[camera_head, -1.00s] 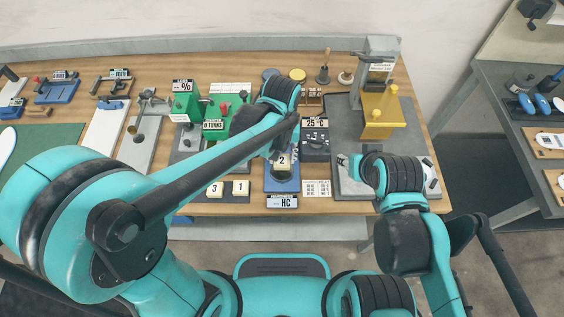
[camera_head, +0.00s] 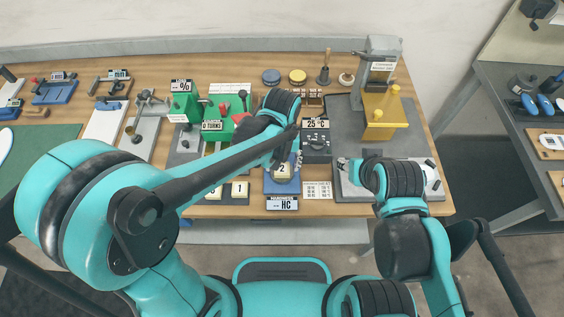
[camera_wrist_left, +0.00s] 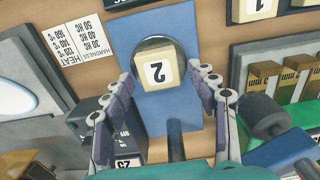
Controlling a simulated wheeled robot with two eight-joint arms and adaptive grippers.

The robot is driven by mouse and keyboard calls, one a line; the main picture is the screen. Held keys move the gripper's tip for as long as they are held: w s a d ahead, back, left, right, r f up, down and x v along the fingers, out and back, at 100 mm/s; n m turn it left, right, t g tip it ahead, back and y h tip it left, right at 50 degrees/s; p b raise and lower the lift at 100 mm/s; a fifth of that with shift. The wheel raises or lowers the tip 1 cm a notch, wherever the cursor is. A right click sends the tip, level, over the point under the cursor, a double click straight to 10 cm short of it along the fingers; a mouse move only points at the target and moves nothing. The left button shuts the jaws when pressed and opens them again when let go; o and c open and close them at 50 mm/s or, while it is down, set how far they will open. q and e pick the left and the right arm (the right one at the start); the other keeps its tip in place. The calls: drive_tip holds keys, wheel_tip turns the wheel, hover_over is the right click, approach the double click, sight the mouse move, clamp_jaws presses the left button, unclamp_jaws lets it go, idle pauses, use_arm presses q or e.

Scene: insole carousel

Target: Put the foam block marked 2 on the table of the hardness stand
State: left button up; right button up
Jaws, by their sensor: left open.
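The foam block marked 2 (camera_head: 282,172) is a cream block on the round dark table of the blue hardness stand (camera_head: 270,187), above its HC display (camera_head: 282,203). The left wrist view shows the block (camera_wrist_left: 157,72) upside down, flat on the round table (camera_wrist_left: 152,44) of the blue stand (camera_wrist_left: 155,108). My left gripper (camera_wrist_left: 162,77) is open, with a finger on each side of the block and visible gaps. In the head view my left wrist partly hides the stand. My right arm is over the grey plate at right; its fingers cannot be made out.
Foam block 1 (camera_head: 240,189) lies left of the stand, with another block partly hidden by my left arm. A black 25 °C unit (camera_head: 315,143) stands close on the right. A printed hardness card (camera_head: 317,189) lies beside the stand. A yellow press (camera_head: 382,115) is at back right.

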sight(282, 166)
use_arm(q)
wheel_tip(282, 166, up, 12)
drive_tip(key=p, duration=0.4)
drive_tip(key=s+a+r+t, duration=0.1)
drive_tip(key=s+a+t, duration=0.2)
drive_tip(key=a, duration=0.6)
drive_tip(key=s+a+r+t, duration=0.1)
drive_tip(key=s+a+t, duration=0.2)
drive_tip(key=a, duration=0.5)
drive_tip(key=shift+a+r+t, duration=0.25)
drive_tip(key=shift+a+t, duration=0.15)
drive_tip(key=shift+t, duration=0.2)
drive_tip(key=shift+w, duration=0.1)
wheel_tip(282, 166, down, 2)
drive_tip(key=shift+f+b, duration=0.25)
drive_tip(key=shift+b, duration=0.8)
